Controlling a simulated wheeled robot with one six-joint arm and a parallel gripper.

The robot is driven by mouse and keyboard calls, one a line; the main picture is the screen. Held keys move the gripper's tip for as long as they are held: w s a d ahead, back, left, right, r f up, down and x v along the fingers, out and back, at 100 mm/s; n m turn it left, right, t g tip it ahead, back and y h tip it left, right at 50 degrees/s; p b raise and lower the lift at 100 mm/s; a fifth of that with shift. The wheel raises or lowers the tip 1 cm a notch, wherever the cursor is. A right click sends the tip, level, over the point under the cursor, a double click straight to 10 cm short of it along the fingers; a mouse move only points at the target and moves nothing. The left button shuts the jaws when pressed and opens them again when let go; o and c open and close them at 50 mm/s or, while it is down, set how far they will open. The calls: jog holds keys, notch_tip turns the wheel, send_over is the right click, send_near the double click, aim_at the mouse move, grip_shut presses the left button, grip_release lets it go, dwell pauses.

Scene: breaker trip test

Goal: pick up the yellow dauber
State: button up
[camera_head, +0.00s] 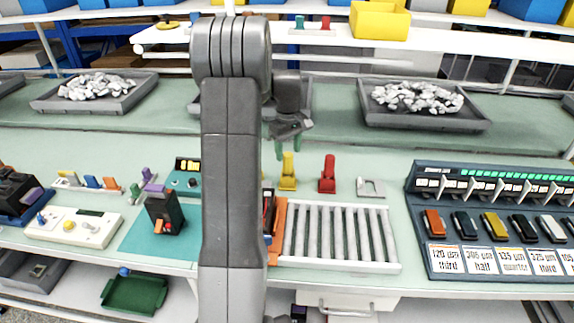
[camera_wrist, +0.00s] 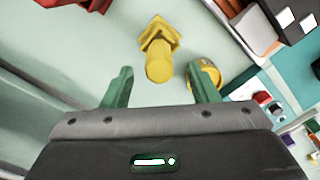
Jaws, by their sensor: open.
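The yellow dauber (camera_head: 288,173) stands upright on the pale green bench, just below my gripper (camera_head: 289,146) in the head view. In the wrist view the yellow dauber (camera_wrist: 159,62) shows from above, beyond and between the two green fingertips of my gripper (camera_wrist: 162,88). The fingers are spread apart with nothing between them. A gap seems to remain between the fingers and the dauber; its exact height is hard to judge.
A red dauber-like piece (camera_head: 327,175) stands to the right, with a grey metal piece (camera_head: 370,187) beyond it. A roller rack (camera_head: 395,250) lies in front. A round yellow thing (camera_wrist: 207,72) is partly hidden behind the right finger. Trays of pale lumps (camera_head: 425,122) stand behind.

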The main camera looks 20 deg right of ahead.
aim_at(288, 162)
jog(key=shift+f+p, duration=0.75)
jog(key=shift+f, duration=2.1)
jog(key=shift+c, duration=0.2)
jog(key=shift+w, duration=0.1)
jog(key=c, duration=1)
